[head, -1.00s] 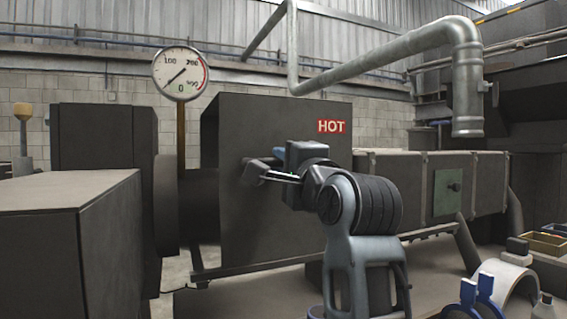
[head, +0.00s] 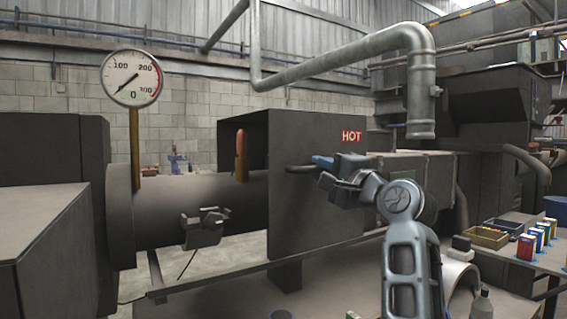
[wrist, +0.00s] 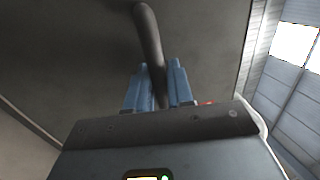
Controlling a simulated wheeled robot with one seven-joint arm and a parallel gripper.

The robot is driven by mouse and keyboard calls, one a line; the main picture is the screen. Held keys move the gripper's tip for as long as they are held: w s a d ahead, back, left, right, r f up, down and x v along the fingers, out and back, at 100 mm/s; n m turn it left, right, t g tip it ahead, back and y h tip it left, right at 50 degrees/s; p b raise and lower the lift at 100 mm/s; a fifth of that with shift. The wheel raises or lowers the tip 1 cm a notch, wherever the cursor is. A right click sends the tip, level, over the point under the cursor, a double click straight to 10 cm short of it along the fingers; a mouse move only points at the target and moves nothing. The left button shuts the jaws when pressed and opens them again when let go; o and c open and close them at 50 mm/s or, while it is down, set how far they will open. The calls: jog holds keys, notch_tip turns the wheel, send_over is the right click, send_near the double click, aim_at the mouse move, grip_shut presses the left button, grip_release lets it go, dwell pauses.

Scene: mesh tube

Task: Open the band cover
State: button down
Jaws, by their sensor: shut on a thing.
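The band cover (head: 318,215) is a dark box-shaped hood with a red HOT label, around the right part of the horizontal tube (head: 160,195). A dark bar handle (head: 298,169) stands out from its front face. My gripper (head: 322,161) is shut on this handle. In the wrist view the handle (wrist: 149,35) runs between the two blue fingers (wrist: 158,85), with the cover's dark face behind. Left of the cover the tube lies bare, with a grey clamp-like fitting (head: 205,228) on its front and an orange-red upright piece (head: 241,155) on top.
A round gauge (head: 132,78) stands on a post by the tube's left end. A grey pipe (head: 340,72) bends down above the right side. A bench at the right holds a crate (head: 488,236), small boxes and a bottle (head: 481,305). A dark block (head: 45,235) fills the left.

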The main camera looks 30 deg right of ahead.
jog(key=d+p, duration=0.1)
jog(key=d, duration=1)
jog(key=shift+d, duration=0.25)
jog(key=c, duration=1.2)
grip_release()
jog(key=shift+a, duration=0.1)
jog(key=shift+o, duration=0.2)
jog(key=s+f, duration=0.1)
jog(key=s, duration=0.6)
jog(key=shift+s+f, duration=0.3)
jog(key=shift+s, duration=0.05)
